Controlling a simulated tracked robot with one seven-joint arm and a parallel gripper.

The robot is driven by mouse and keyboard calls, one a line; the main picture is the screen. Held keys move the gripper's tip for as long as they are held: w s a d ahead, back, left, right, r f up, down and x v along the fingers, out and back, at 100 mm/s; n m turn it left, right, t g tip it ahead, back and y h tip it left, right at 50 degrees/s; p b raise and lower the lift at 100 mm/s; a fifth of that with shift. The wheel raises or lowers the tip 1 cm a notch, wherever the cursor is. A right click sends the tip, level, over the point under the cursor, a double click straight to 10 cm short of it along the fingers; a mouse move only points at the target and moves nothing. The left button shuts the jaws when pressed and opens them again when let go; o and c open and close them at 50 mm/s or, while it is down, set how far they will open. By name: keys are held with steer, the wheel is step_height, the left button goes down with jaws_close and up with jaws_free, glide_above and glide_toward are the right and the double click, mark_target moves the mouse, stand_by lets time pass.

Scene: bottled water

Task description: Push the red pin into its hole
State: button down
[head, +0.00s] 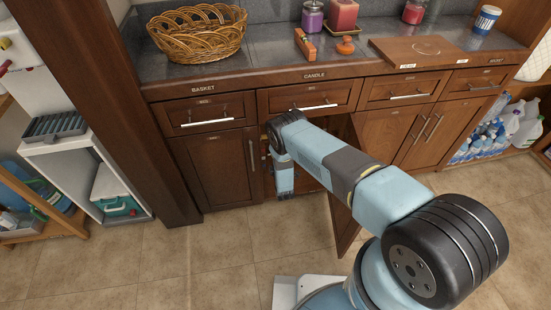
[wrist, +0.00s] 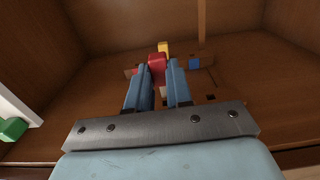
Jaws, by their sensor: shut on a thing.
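The red pin (wrist: 157,66) is between the fingertips of my gripper (wrist: 159,72) in the wrist view. The two blue fingers are shut on it. A wooden board (wrist: 205,77) lies just beyond, inside a brown cabinet. A yellow piece (wrist: 163,47) and a blue piece (wrist: 194,63) are on or at this board, close to the red pin. A small dark spot (wrist: 211,97) shows on the wood to the right of the fingers; I cannot tell if it is a hole. The pin's lower end is hidden by the fingers. In the head view my arm hides the fingertips and the pin.
The cabinet floor (wrist: 245,85) is bare on the right. A green thing (wrist: 12,129) is at the far left of the wrist view. In the head view an open cabinet door (head: 343,215) stands beside my arm, below the candle drawer (head: 290,98).

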steer(key=shift+s+a, duration=0.25)
steer(key=shift+a, duration=0.55)
steer(key=shift+s+a, duration=0.25)
steer(key=shift+a, duration=0.55)
stand_by(0.3)
steer(key=c, duration=0.9)
jaws_free()
steer(key=shift+c, duration=0.2)
steer(key=shift+s, duration=0.1)
steer(key=v, duration=1.3)
steer(key=shift+s, duration=0.3)
